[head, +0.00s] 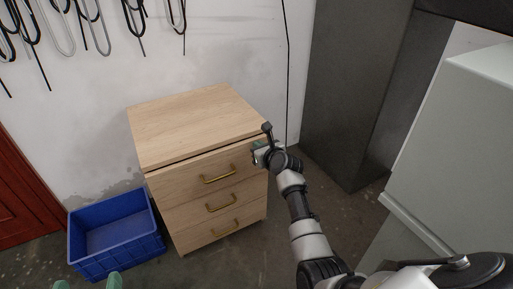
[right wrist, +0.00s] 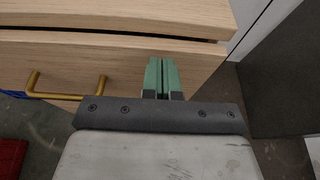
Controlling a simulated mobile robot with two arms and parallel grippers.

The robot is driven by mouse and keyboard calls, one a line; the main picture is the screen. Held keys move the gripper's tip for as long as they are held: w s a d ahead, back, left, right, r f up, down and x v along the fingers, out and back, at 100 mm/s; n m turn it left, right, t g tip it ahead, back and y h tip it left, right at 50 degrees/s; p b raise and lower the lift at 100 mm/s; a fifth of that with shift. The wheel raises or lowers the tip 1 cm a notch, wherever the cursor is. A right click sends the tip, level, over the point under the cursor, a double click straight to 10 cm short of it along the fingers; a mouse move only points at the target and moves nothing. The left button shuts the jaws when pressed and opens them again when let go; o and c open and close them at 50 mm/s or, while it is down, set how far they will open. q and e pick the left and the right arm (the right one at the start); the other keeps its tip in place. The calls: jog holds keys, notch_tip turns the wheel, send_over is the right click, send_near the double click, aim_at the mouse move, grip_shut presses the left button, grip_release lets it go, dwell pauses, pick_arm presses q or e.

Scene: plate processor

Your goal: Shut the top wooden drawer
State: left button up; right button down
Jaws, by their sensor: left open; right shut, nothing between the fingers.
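The light wooden drawer unit (head: 195,120) stands against the wall, with three drawers and gold handles. Its top drawer (head: 180,183) sits slightly out, with a narrow dark gap under the wooden top. My right gripper (head: 257,153) is shut and empty at the right end of the top drawer's front. In the right wrist view its green fingertips (right wrist: 163,62) are together in front of the drawer face (right wrist: 120,65), right of the gold handle (right wrist: 68,90). I cannot tell if they touch it. My left gripper (head: 88,284) shows only two green fingertips, apart, at the bottom left.
A blue crate (head: 115,236) stands on the floor left of the drawers. A dark grey cabinet (head: 350,90) is behind on the right, and a pale cabinet (head: 460,150) is at the right edge. Cables hang on the wall. Floor before the drawers is clear.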

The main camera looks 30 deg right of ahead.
pick_arm(q)
jog(key=shift+w+d+r+t+h, duration=0.1)
jog(key=shift+d+r+t+h, duration=0.1)
jog(key=shift+r+t, duration=0.4)
jog(key=shift+w+d+r+t+h, duration=0.1)
jog(key=shift+r+t+h, duration=0.1)
jog(key=shift+r+t, duration=0.35)
pick_arm(e)
jog(key=shift+w, duration=0.8)
pick_arm(q)
jog(key=shift+r, duration=0.1)
